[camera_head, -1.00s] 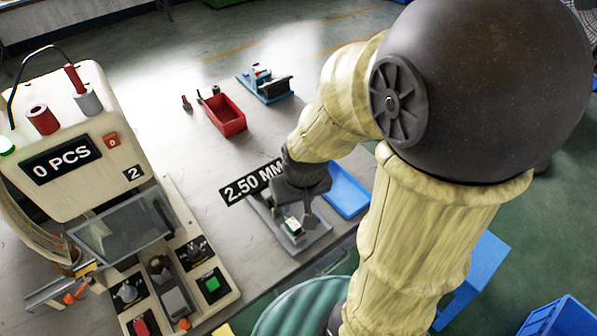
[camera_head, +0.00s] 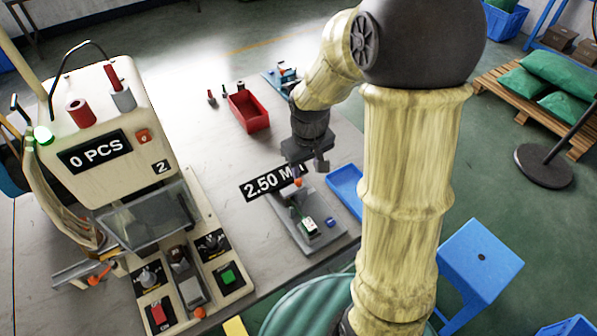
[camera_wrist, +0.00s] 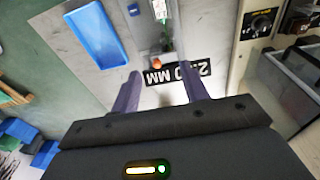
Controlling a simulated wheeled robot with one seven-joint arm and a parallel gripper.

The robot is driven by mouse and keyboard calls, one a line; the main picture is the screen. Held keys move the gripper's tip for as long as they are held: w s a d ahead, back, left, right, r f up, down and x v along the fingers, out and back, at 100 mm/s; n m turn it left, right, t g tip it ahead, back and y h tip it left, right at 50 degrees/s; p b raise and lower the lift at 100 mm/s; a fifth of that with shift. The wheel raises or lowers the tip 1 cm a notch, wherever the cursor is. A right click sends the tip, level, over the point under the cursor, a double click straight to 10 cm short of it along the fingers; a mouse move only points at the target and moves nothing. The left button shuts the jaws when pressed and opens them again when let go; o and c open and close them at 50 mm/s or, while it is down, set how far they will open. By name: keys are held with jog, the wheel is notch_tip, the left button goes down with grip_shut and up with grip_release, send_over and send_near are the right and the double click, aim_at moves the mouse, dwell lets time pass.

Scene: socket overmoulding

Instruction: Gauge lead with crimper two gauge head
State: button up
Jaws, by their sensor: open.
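The gauge (camera_head: 290,222) is a grey plate on the table with an orange knob (camera_head: 296,183), a small white-and-green part (camera_head: 310,226) and a "2.50 MM" sign (camera_head: 268,181). The gauge (camera_wrist: 145,40) also shows at the top of the wrist view. My gripper (camera_head: 319,163) is above the table, just behind the gauge. In the wrist view the fingers (camera_wrist: 160,93) stand apart with the sign beyond them, and I see nothing held. Crimper two (camera_head: 112,135), marked "2" and "0 PCS", stands at left. I cannot make out a lead.
A blue tray (camera_head: 346,194) lies right of the gauge. A red bin (camera_head: 248,112) and a blue device (camera_head: 277,84) stand farther back. A blue stool (camera_head: 478,262) is on the floor at right. Bare table lies between crimper and red bin.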

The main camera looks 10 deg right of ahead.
jog(key=w+n+g+p, duration=0.1)
jog(key=w+n+p, duration=0.1)
jog(key=w, duration=0.8)
jog(key=shift+w+d+f+n+p, duration=0.3)
jog(key=shift+w+d+n+p, duration=0.1)
jog(key=shift+n, duration=0.3)
jog(key=shift+f, duration=0.1)
jog(key=p, duration=0.3)
send_near(293, 192)
jog(key=f, duration=0.1)
jog(key=w+d+f, duration=0.1)
jog(key=f, duration=0.1)
jog(key=w+d+f, duration=0.1)
jog(key=f, duration=0.1)
jog(key=shift+w+d+f, duration=0.2)
jog(key=shift+f, duration=0.05)
grip_shut()
